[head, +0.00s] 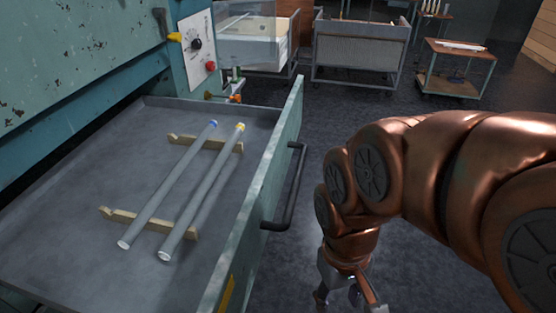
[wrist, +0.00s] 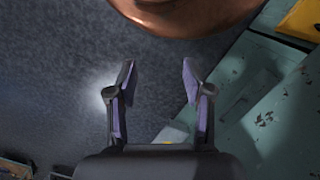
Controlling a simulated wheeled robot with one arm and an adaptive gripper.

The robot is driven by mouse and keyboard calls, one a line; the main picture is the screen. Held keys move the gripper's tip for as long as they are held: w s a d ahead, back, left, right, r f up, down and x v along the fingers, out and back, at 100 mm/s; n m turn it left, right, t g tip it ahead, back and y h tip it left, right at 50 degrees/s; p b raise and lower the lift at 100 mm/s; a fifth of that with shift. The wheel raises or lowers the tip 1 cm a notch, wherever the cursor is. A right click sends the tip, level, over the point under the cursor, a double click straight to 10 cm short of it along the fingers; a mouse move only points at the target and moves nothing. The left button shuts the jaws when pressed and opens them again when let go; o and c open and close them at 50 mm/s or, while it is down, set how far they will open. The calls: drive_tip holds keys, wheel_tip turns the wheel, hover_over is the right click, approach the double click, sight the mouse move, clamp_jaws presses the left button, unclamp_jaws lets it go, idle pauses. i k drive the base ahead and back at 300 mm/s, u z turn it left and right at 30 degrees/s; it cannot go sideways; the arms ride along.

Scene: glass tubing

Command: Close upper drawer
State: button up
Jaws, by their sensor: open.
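The upper drawer (head: 60,230) is pulled out from the teal cabinet at the left of the head view. Its teal front panel (head: 270,185) has a dark bar handle (head: 288,190) on the outer face. Two glass tubes (head: 195,195) lie across two wooden rests (head: 150,220) inside it. My gripper (head: 345,300) is low, to the right of the drawer front and apart from the handle, partly cut off by the picture's bottom edge. In the wrist view my gripper (wrist: 158,80) is open, with nothing between its fingers. A worn teal panel (wrist: 260,110) shows right of it.
A control panel (head: 197,50) with a knob and red button is on the cabinet. A grey cart (head: 360,50) and a smaller wheeled table (head: 455,75) stand at the back.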

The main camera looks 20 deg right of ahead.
sight(60, 250)
drive_tip(key=k, duration=1.15)
drive_tip(key=u, duration=0.2)
